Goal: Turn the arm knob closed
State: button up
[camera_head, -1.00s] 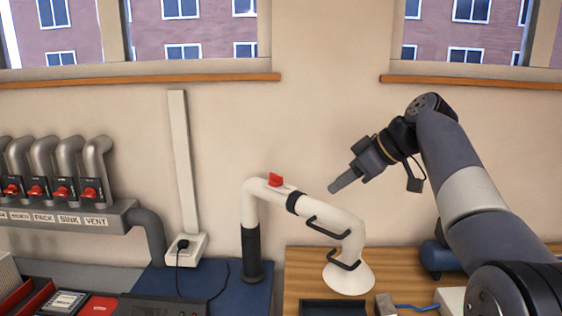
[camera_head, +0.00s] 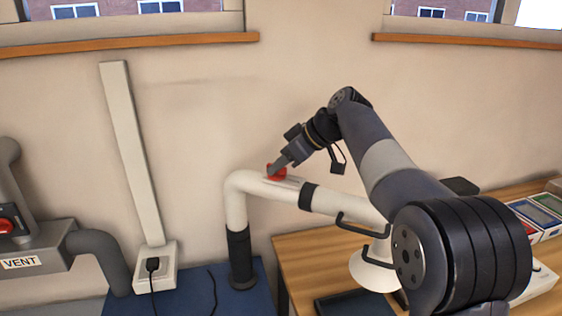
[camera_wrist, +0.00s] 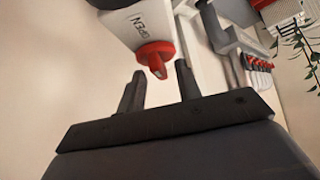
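The red arm knob (camera_head: 277,175) sits on top of the white extraction arm (camera_head: 330,202), near its upper bend. In the wrist view the knob (camera_wrist: 156,54) has a round base and a narrow grip, and the word OPEN is printed on the white tube beside it. My gripper (camera_head: 272,171) reaches down to the knob from the upper right. In the wrist view my gripper (camera_wrist: 160,68) has its two fingers apart, with the knob's grip at the gap between the fingertips. I cannot tell whether either finger touches it.
The white tube has a black collar and black handles, and its flared hood (camera_head: 373,272) hangs over the wooden table (camera_head: 300,260). A grey manifold labelled VENT (camera_head: 35,245) stands at the left. A white power strip (camera_head: 157,272) with a plug is between them.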

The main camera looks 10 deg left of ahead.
jog(key=shift+c, duration=0.5)
grip_shut()
jog(key=shift+m, duration=0.3)
jog(key=shift+s+a+m+t+h+b, duration=0.1)
jog(key=shift+s+m+t+h+b, duration=0.15)
jog(key=shift+m+t+b, duration=0.5)
jog(key=m+t+h, duration=0.1)
jog(key=m, duration=0.1)
jog(key=m+t, duration=0.1)
jog(key=m, duration=0.1)
jog(key=shift+s+a+r+t+h+p, duration=0.1)
jog(key=shift+a+t+h+p, duration=0.05)
jog(key=shift+t+h+p, duration=0.15)
jog(key=m+h, duration=0.1)
jog(key=m, duration=0.1)
jog(key=m+t+h+p, duration=0.1)
jog(key=m, duration=0.1)
jog(key=m+t+h, duration=0.1)
jog(key=m+h, duration=0.1)
jog(key=shift+s+a+p, duration=0.1)
jog(key=shift+a+p, duration=0.2)
jog(key=shift+p, duration=0.1)
jog(key=m+h, duration=0.2)
jog(key=m+h+p, duration=0.1)
jog(key=m+h, duration=0.1)
jog(key=m, duration=0.1)
jog(key=shift+a+m+h, duration=0.2)
jog(key=shift+m+h, duration=0.05)
jog(key=shift+m, duration=0.3)
